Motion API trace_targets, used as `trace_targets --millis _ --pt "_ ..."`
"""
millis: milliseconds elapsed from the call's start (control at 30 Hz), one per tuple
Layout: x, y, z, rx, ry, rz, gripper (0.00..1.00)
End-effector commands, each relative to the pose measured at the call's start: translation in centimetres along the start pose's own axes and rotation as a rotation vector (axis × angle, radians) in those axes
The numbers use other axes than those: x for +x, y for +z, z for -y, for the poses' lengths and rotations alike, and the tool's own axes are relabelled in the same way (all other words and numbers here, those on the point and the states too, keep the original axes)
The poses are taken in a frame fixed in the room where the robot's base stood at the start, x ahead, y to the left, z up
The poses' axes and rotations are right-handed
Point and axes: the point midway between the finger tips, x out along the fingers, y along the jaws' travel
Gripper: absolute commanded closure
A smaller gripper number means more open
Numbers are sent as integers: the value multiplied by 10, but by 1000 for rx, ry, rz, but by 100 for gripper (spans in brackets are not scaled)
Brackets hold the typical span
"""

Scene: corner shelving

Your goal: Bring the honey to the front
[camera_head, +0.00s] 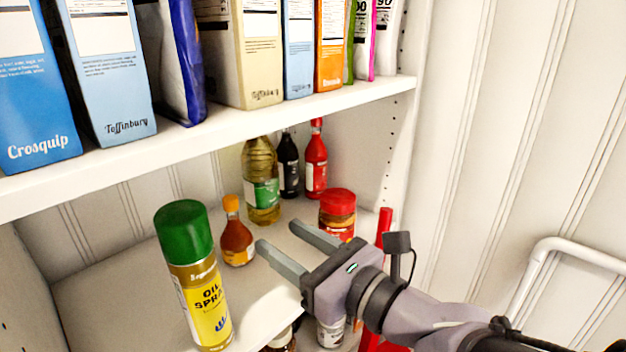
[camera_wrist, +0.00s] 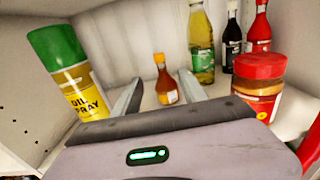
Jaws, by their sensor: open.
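The honey looks to be the small amber bottle with an orange cap (camera_head: 237,243), standing upright on the lower shelf, set back from the front edge. My gripper (camera_head: 277,236) is open and empty, reaching in over the shelf from the right. Its fingertips point towards the amber bottle and are a short way from it. In the wrist view the amber bottle (camera_wrist: 165,84) shows between the two fingers of my gripper (camera_wrist: 160,78), beyond their tips. Its label cannot be read.
A green-capped oil spray can (camera_head: 200,290) stands left and in front. A red-lidded jar (camera_head: 337,212) stands right, close to my gripper. An oil bottle (camera_head: 261,185), a dark bottle (camera_head: 289,170) and a red bottle (camera_head: 316,165) stand behind. The boxed upper shelf (camera_head: 215,128) hangs above.

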Motion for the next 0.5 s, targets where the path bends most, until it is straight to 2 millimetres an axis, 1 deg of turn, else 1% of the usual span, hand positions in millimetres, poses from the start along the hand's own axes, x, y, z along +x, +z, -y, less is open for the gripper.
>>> trace_targets --millis 167,300,500 --pt "5 3 0 2 4 -1 50" --pt "25 8 -1 6 7 -5 50" --pt "53 9 -2 4 7 -5 50"
